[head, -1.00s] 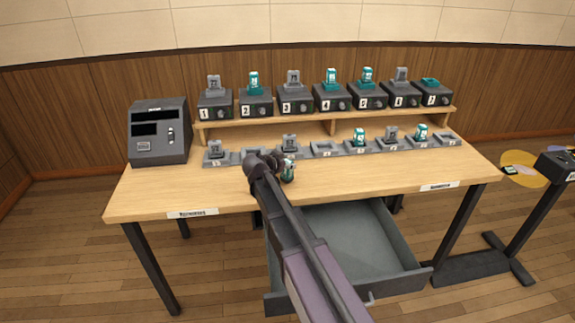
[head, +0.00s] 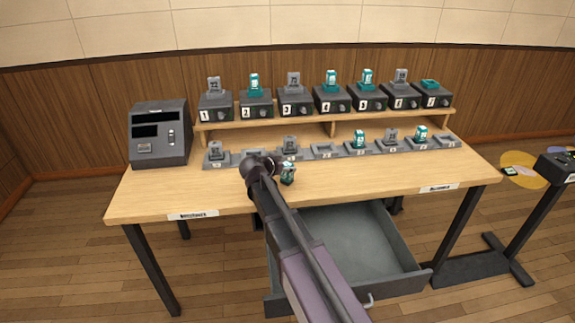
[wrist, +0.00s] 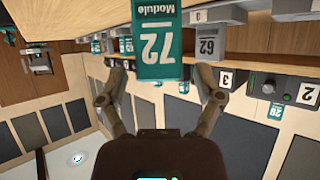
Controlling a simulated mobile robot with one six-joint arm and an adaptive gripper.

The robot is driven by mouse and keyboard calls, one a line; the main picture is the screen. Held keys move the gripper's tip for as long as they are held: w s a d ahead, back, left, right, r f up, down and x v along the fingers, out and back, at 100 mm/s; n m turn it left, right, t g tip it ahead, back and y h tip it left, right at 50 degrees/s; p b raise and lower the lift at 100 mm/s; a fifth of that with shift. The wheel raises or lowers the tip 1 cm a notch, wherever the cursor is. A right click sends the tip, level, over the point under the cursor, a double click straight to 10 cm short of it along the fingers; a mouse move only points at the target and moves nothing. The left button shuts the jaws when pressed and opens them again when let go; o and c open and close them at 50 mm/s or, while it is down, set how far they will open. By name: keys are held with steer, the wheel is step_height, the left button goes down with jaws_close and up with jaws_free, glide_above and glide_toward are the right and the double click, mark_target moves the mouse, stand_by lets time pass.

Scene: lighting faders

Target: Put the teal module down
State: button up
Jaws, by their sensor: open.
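The teal module (head: 288,174), with a white label, is upright at the bare wooden tabletop in front of the row of grey holders, just right of my gripper (head: 273,164). In the wrist view the same module (wrist: 155,42), marked 72, shows large and inverted, between and just beyond my two fingertips (wrist: 158,82). The fingers are spread apart, with a gap visible on the left side; on the right the gap is harder to judge. The module's base is cut off by the wrist picture's edge, and my gripper partly covers it in the head view.
Grey holders, some bearing modules and some empty like this one (head: 324,151), line the table (head: 230,190) behind. Numbered fader boxes (head: 294,103) stand on a raised shelf. A dark console (head: 158,135) is at left. An open drawer (head: 350,245) hangs below. The tabletop right of the module is clear.

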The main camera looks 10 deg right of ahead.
steer(key=p+v, duration=0.4)
steer(key=v, duration=0.6)
steer(key=shift+s+a+p, duration=0.2)
steer(key=shift+p, duration=0.1)
steer(key=shift+d, duration=0.1)
steer(key=s+d+f+n+g+y, duration=0.4)
steer(key=s+d, duration=0.1)
steer(key=s, duration=0.5)
steer(key=s+d+f+n+g+y, duration=0.4)
steer(key=s+d+f, duration=0.1)
steer(key=s, duration=0.6)
steer(key=shift+s+d+f+n+g, duration=0.25)
steer(key=shift+s+d+n+g, duration=0.15)
steer(key=shift+d, duration=0.15)
steer(key=shift+w+r, duration=0.1)
step_height(320, 180, up, 11)
steer(key=p, duration=1.1)
steer(key=shift+r+p, duration=0.15)
steer(key=shift+p, duration=0.15)
